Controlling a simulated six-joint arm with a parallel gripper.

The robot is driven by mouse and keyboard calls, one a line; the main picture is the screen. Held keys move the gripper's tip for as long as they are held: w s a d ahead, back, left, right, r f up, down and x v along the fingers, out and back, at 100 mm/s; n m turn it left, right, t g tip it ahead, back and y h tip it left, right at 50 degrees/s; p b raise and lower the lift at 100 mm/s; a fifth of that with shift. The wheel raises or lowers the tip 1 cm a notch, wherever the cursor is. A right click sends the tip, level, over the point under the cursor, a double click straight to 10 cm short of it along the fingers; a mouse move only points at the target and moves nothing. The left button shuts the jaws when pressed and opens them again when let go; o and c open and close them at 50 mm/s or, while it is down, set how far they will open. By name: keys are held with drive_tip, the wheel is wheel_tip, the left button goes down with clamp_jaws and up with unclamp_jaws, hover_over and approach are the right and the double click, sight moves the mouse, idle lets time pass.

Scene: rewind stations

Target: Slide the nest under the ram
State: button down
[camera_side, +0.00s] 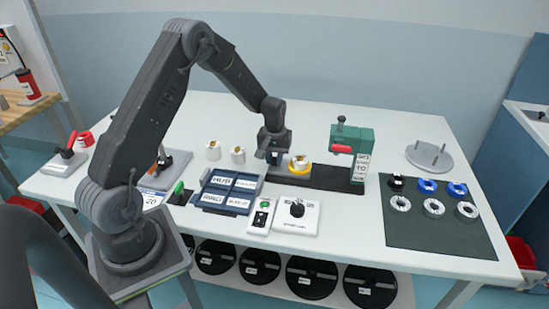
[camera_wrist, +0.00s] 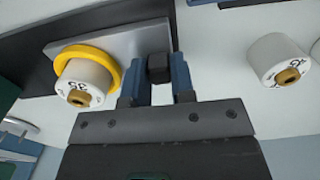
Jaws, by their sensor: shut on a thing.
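The nest (camera_side: 291,170) is a grey sliding plate on a dark rail, left of the ram. In the wrist view the nest's plate (camera_wrist: 112,52) carries a yellow ring (camera_wrist: 112,67) around a white core (camera_wrist: 82,84) with a brown centre. My gripper (camera_side: 271,157) is at the nest's left end in the side view. In the wrist view my gripper (camera_wrist: 158,82) is shut on the nest's black knob (camera_wrist: 157,67), with a blue finger on each side. The ram belongs to the green press (camera_side: 356,140), which has a red lever (camera_side: 341,149).
The dark rail (camera_side: 326,179) shows bare between nest and press. Two loose white cores (camera_side: 213,150) (camera_side: 238,155) stand left of my gripper. A blue labelled tray (camera_side: 228,190) and a switch box (camera_side: 297,216) lie in front. A dark mat (camera_side: 430,232) with several rings lies right.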

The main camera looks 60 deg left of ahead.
sight(298, 157)
drive_tip(key=w+d, duration=0.5)
drive_tip(key=shift+w, duration=0.1)
drive_tip(key=c, duration=1)
unclamp_jaws()
drive_tip(key=shift+o, duration=0.2)
wheel_tip(298, 157, up, 14)
drive_tip(key=shift+f, duration=0.1)
